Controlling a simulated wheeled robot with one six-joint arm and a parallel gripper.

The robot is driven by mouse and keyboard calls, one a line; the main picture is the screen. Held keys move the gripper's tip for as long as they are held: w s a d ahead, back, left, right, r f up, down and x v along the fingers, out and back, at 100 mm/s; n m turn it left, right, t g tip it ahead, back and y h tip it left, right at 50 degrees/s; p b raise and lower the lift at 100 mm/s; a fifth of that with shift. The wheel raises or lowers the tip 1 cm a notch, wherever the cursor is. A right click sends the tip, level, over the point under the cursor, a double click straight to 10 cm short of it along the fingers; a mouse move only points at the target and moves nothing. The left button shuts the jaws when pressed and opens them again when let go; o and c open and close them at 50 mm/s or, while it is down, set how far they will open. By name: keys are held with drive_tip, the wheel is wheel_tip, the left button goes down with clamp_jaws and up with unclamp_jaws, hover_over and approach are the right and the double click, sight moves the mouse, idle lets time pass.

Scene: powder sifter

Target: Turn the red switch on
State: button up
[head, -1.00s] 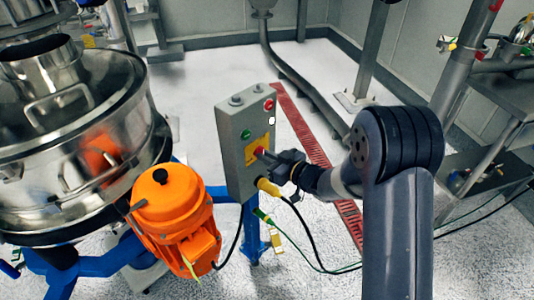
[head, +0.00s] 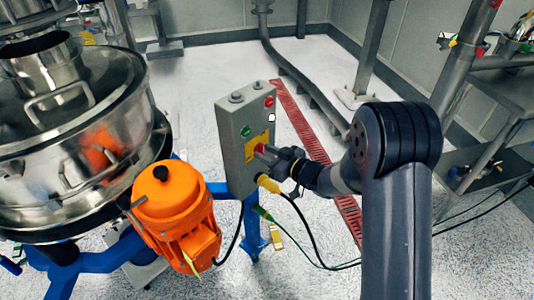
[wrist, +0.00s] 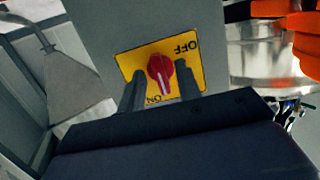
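The line points down in the wrist view, close to the ON label; OFF is at the upper right. The grey control box (head: 231,118) carries the plate on its front. My gripper (wrist: 159,72) is open, with one finger on each side of the knob and visible gaps between. In the head view my gripper (head: 263,153) is at the box face and mostly hides the switch.
The box also has a green button (head: 246,132) and a red button (head: 269,101). A yellow connector (head: 268,184) with cables sits below my gripper. An orange motor (head: 172,205) and a steel sifter (head: 70,165) stand to the left.

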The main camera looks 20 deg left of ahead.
drive_tip(key=shift+d, duration=0.1)
drive_tip(key=v, duration=1)
drive_tip(key=shift+s+d, duration=0.15)
drive_tip(key=shift+d, duration=0.05)
drive_tip(key=shift+r, duration=0.1)
drive_tip(key=x, duration=1.1)
drive_tip(key=shift+d, duration=0.15)
